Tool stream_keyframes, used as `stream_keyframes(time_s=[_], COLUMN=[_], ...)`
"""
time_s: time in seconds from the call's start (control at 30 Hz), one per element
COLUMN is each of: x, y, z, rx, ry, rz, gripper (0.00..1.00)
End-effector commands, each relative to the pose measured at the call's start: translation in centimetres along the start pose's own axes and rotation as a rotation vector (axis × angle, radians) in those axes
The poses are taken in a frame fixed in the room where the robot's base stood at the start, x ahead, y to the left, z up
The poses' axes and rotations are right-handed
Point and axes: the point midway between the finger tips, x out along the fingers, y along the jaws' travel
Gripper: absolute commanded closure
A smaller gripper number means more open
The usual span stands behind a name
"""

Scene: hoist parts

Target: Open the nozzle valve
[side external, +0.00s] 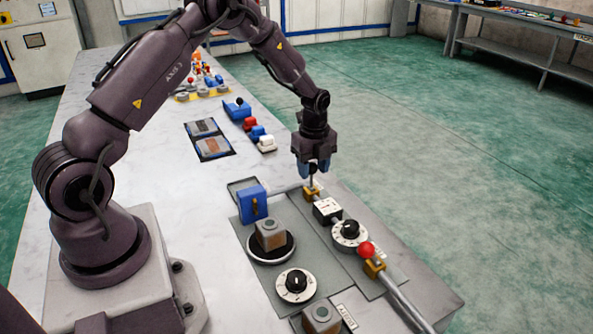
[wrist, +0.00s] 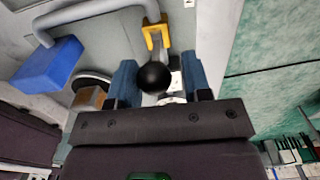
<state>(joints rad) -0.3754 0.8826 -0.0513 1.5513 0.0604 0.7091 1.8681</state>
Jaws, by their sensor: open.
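My gripper (side external: 313,172) points down over the far end of the pipe, with its blue fingers open. In the wrist view, a black ball knob (wrist: 154,77) sits between the fingers (wrist: 159,62), with gaps showing on both sides. The knob's stem stands above a yellow valve fitting (side external: 311,191), which also shows in the wrist view (wrist: 156,36). A second valve has a red ball knob (side external: 366,250) on a yellow fitting (side external: 375,268), nearer on the same pipe. No readable label shows which is the nozzle valve.
Black dials on white discs (side external: 350,231) (side external: 295,284) stand near the pipe (side external: 400,299). A blue block (side external: 252,203) and a grey-brown block on a round plate (side external: 271,236) stand left. Several small parts lie farther back on the bench.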

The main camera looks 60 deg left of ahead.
Motion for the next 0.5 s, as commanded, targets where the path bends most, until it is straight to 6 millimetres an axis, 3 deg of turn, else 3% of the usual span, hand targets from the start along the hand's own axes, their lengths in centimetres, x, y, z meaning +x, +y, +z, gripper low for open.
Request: stream_keyframes(time_s=[0.5], x=[0.4], y=[-1.8], z=[0.0], rx=[0.000], ry=[-0.001], rz=[0.000], gripper=[0.55])
